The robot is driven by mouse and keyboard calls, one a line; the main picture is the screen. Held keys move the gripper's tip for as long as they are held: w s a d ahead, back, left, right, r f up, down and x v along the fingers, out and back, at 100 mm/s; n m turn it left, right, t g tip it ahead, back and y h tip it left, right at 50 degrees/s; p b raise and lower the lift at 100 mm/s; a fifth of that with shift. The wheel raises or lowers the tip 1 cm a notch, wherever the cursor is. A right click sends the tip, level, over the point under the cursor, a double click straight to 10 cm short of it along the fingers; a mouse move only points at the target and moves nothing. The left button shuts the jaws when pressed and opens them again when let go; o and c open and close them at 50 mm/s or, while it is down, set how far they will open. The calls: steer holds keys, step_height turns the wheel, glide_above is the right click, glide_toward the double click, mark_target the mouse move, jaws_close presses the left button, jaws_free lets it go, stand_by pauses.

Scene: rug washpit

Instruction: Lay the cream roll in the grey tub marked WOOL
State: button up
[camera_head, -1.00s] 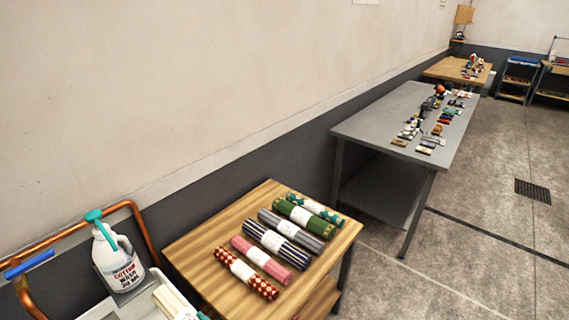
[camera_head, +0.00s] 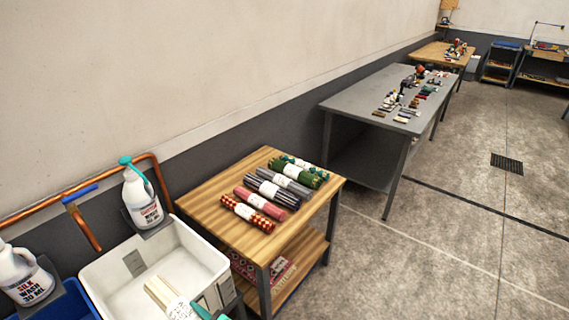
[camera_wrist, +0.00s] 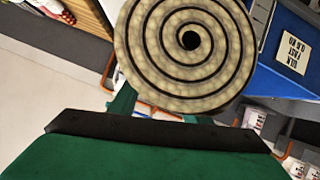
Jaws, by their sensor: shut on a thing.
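My gripper (camera_wrist: 186,106) is shut on the cream roll (camera_wrist: 188,40), whose round end with a dark spiral faces the wrist camera. In the head view the cream roll (camera_head: 164,292) shows at the bottom, in front of a pale, whitish tub (camera_head: 226,268), with a bit of my teal gripper (camera_head: 201,311) beside it. I cannot tell how high the roll is above the tub. No WOOL mark is readable in either view, so I cannot tell which tub is the grey one.
A blue tub (camera_head: 66,303) is at the lower left. A silk wash jug (camera_head: 22,276) and a cotton wash jug (camera_head: 141,200) stand behind the tubs, near a copper pipe (camera_head: 160,180). A wooden table (camera_head: 200,205) holds several patterned rolls. Floor to the right is open.

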steer(key=w+d+f+m+t+h, duration=0.2)
steer(key=w+d+f+m+h, duration=0.1)
steer(key=d+f, duration=0.9)
steer(key=w+d+f+m+t+h, duration=0.1)
steer(key=w+d+f+m+h, duration=0.3)
steer(key=d+f, duration=0.8)
step_height(320, 180, down, 4)
steer(key=shift+w+r+m+t+h, duration=0.15)
steer(key=shift+r+m+t+h, duration=0.2)
steer(key=shift+m+h, duration=0.85)
steer(key=shift+f, duration=0.1)
steer(key=shift+w+a, duration=0.1)
steer(key=shift+a, duration=0.1)
steer(key=shift+w+d, duration=0.1)
